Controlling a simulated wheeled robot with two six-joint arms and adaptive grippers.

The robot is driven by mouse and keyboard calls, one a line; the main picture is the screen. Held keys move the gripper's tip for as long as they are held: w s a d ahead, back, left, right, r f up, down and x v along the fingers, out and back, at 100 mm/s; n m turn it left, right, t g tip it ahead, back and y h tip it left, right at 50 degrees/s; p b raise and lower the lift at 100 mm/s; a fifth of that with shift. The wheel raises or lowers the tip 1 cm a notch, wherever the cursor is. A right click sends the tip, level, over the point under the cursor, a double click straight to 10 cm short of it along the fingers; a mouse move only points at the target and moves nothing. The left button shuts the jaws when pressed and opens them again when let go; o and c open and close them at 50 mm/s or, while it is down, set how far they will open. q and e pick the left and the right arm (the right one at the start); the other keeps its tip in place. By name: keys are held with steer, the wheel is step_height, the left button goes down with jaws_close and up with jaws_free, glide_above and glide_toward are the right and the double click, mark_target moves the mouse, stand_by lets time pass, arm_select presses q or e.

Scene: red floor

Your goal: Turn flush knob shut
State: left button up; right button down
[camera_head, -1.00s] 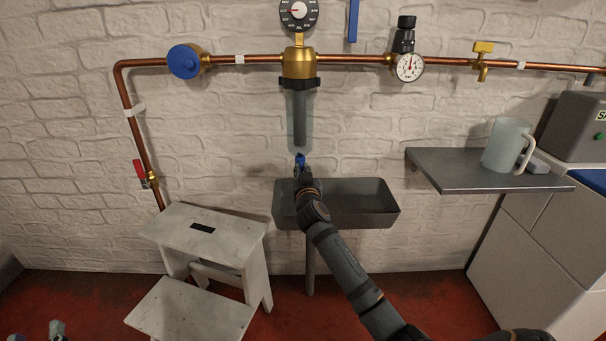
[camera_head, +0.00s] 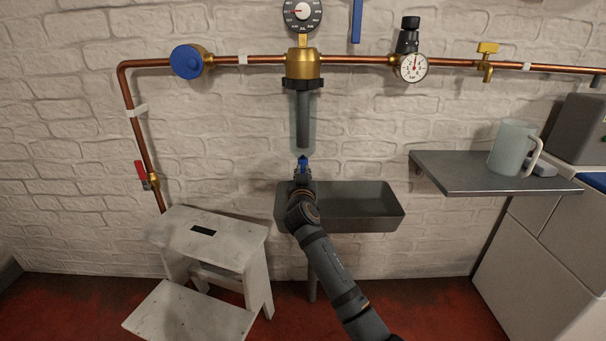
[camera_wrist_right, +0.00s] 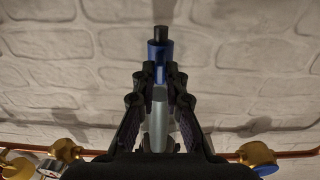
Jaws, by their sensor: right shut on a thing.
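The blue flush knob (camera_head: 303,163) sits at the bottom of the clear filter bowl (camera_head: 302,130), above the grey basin. My right gripper (camera_head: 303,175) reaches up from below and is shut on the knob. In the right wrist view, the blue knob (camera_wrist_right: 158,50) with a dark spout end shows between the fingertips of my right gripper (camera_wrist_right: 160,75). The fingers hide part of the knob, and its exact turn position cannot be told. My left gripper is not in view.
A grey basin (camera_head: 365,208) hangs under the filter. A white step stool (camera_head: 225,250) stands at left, a shelf (camera_head: 470,183) with a mug (camera_head: 513,148) at right. A copper pipe (camera_head: 350,60) with valves and gauges runs along the wall above.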

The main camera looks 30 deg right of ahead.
steer(key=c, duration=1.4)
jaws_free()
steer(key=v, duration=1.2)
